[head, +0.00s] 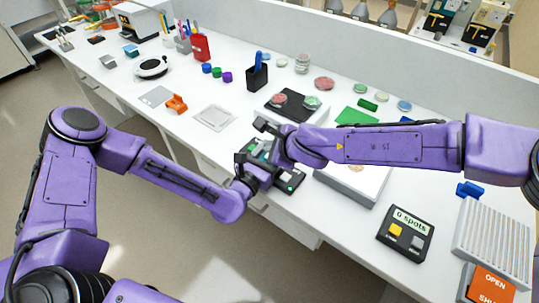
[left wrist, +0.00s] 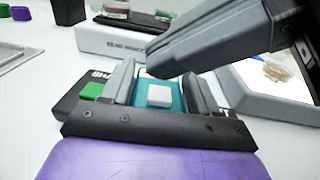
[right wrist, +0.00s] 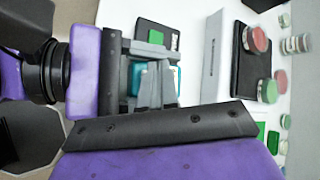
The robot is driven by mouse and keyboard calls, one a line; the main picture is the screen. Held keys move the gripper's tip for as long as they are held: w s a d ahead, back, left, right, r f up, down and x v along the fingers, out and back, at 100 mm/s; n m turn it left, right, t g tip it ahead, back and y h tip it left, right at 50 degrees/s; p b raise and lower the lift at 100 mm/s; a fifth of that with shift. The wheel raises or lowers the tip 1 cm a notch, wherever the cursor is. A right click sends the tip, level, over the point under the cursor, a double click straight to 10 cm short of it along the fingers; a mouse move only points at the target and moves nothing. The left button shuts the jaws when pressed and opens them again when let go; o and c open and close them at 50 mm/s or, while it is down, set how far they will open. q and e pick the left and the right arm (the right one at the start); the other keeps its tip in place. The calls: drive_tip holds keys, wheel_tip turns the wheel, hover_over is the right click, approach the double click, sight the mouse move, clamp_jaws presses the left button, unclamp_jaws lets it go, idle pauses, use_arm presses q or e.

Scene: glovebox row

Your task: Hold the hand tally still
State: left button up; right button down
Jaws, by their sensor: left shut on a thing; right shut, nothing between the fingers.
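The hand tally (left wrist: 157,79) is a small teal block with a white button on top, seen in the left wrist view. My left gripper (left wrist: 160,88) is shut on it, one finger on each side. In the head view the left gripper (head: 260,165) is over the front of the bench and largely covers the tally. My right gripper (head: 264,140) is shut and empty, reaching in from the right. Its grey fingers (left wrist: 165,62) hang close above the tally; I cannot tell whether they touch. The teal side also shows in the right wrist view (right wrist: 177,78).
A black device with a green button (left wrist: 92,91) lies under and beside the left gripper. A white box with a black top (head: 300,105) carrying dishes stands behind. A black counter reading "0 spots" (head: 405,233) and a white rack (head: 495,240) are at right.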

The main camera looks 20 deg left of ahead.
drive_tip(key=shift+f, duration=0.15)
drive_tip(key=shift+f, duration=0.3)
drive_tip(key=shift+f, duration=0.4)
idle(0.7)
drive_tip(key=shift+r, duration=0.85)
drive_tip(key=shift+r, duration=2.5)
idle(0.5)
